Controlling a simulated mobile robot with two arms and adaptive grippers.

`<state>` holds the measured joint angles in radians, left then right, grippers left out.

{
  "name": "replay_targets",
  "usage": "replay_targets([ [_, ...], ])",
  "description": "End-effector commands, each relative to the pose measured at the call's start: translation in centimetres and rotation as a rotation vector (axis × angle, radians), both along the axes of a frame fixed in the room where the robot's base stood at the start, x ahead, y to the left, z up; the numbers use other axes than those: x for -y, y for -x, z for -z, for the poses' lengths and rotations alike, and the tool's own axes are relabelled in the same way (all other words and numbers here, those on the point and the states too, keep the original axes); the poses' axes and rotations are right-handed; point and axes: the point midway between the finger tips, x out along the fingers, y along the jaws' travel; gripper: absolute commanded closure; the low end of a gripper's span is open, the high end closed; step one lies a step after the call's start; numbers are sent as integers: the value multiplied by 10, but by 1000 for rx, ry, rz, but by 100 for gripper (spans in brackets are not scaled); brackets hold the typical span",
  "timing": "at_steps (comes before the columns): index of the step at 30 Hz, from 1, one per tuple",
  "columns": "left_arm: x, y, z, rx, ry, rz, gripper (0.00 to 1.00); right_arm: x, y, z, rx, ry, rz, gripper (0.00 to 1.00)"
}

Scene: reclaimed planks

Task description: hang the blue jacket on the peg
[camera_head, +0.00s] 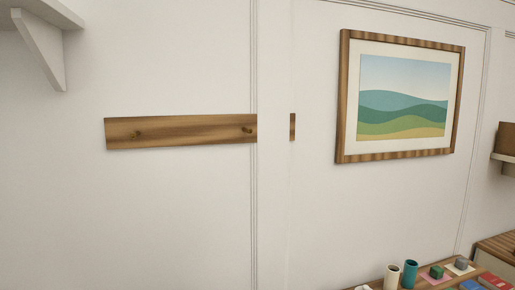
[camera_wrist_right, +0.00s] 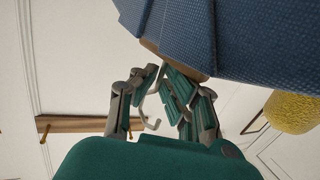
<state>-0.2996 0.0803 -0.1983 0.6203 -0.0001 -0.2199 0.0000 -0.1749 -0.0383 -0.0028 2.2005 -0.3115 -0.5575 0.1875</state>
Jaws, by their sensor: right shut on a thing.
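The blue jacket (camera_wrist_right: 245,38) fills the top of the right wrist view, with the brown edge of what looks like its hanger (camera_wrist_right: 172,58) below the cloth. My right gripper (camera_wrist_right: 178,88) is shut at this hanger, and a pale metal hook (camera_wrist_right: 152,122) shows between its fingers. A wooden rail (camera_wrist_right: 85,124) is on the wall at the left of that view, with small pegs (camera_wrist_right: 44,134) along it. The jacket and both grippers are outside the head view.
A white vertical strip (camera_head: 273,150) covers part of the rail. A framed landscape picture (camera_head: 402,100) hangs to its right. A table at the lower right bears a white cup (camera_head: 391,277), a teal cup (camera_head: 410,274) and small items. A white shelf bracket (camera_head: 43,45) is upper left. A yellow object (camera_wrist_right: 293,112) is right in the wrist view.

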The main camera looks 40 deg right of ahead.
Motion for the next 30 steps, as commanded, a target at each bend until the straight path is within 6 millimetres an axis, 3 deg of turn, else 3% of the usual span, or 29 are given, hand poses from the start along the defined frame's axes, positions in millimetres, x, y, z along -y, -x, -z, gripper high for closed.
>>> replay_targets([
  [1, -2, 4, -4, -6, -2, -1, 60, 10, -14, -19, 12, 7, 30, 100],
  [6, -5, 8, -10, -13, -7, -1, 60, 45, -46, -58, -3, 20, 148, 100],
  [15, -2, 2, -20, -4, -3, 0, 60, 108, -79, -141, -31, 34, 379, 100],
  [23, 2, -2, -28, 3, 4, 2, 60, 160, -82, -221, -57, 42, 591, 100],
  [30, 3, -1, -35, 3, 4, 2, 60, 204, -66, -294, -84, 46, 787, 100],
])
